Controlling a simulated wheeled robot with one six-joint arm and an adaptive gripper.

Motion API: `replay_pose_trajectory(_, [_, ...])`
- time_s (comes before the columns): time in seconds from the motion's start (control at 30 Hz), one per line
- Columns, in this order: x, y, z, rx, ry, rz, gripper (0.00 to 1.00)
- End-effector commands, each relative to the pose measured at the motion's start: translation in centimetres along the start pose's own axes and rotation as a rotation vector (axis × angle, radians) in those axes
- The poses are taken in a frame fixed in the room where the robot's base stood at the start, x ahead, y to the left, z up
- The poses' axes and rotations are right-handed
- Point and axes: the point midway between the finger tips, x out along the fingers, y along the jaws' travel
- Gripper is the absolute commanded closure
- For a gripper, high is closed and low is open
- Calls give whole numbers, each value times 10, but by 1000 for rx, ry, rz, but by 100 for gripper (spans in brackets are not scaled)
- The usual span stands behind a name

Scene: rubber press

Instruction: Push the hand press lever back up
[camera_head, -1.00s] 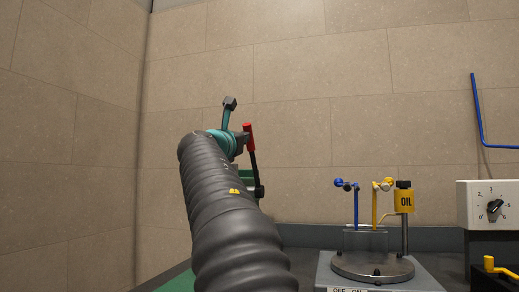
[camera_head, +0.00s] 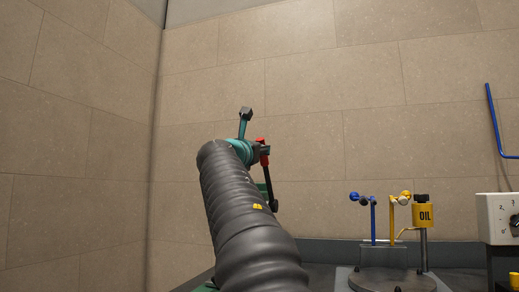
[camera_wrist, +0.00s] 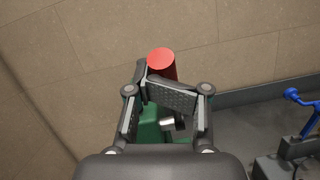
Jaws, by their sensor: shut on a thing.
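The hand press lever is a dark rod (camera_head: 267,185) with a red handle (camera_head: 261,164) on top, standing nearly upright in the head view. My gripper (camera_head: 263,150) is at the red handle, with a dark finger crossing it. In the wrist view my gripper (camera_wrist: 152,85) is shut on the red handle (camera_wrist: 162,65), whose round end sticks out beyond the fingertips. The green press body (camera_wrist: 148,122) shows below between the fingers. Most of the press is hidden behind my arm in the head view.
A white dial box (camera_head: 497,215) is at the far right. Tiled walls (camera_head: 300,90) close the back and left.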

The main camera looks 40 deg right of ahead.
Motion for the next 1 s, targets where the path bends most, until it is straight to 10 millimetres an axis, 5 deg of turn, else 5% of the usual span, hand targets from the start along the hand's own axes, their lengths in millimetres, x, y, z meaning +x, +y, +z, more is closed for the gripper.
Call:
replay_pose_trajectory(0.2, [-29,4,-18,-1,-1,1,100])
replay_pose_trajectory(0.6, [-63,17,48,-1,-1,-2,100])
replay_pose_trajectory(1.0, [-78,20,68,-4,1,-6,100])
